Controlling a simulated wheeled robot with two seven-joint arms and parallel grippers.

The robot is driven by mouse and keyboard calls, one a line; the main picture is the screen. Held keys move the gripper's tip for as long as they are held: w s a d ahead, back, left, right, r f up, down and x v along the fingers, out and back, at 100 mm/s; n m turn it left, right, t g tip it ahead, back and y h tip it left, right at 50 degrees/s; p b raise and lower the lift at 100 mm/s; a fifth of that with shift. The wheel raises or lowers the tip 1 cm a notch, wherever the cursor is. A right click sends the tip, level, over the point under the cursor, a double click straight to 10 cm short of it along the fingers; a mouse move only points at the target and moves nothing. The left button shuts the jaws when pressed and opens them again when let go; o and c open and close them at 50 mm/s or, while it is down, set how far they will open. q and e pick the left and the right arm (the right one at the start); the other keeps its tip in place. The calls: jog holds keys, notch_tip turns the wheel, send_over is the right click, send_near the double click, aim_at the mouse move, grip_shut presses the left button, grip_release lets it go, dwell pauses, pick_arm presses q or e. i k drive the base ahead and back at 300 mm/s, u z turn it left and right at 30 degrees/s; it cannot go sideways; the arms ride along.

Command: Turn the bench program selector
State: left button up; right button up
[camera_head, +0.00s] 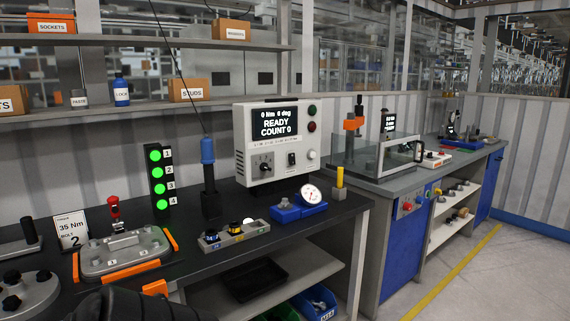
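The bench program selector is a dark round knob (266,167) on the front of a white control box (247,140) at the back of the black bench. A row of small marks runs above it, too small to read. The box's screen (274,122) reads "0 Nm 0 deg READY COUNT 0". A black switch (291,159) and a white button (311,154) sit right of the knob, with green and red round lamps or buttons above. A dark part of my arm shows at the bottom edge, left of centre; no gripper fingertips show, and nothing touches the knob.
A blue-topped tool (208,165) stands upright left of the box. A blue block with a dial gauge (300,205) and a tray of small parts (235,236) lie in front. A light stack (159,180) shows several green lamps. An orange-edged fixture (125,252) is at left.

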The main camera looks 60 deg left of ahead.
aim_at(264, 166)
jog(key=u, duration=0.7)
jog(key=i, duration=1.6)
jog(key=u, duration=1.35)
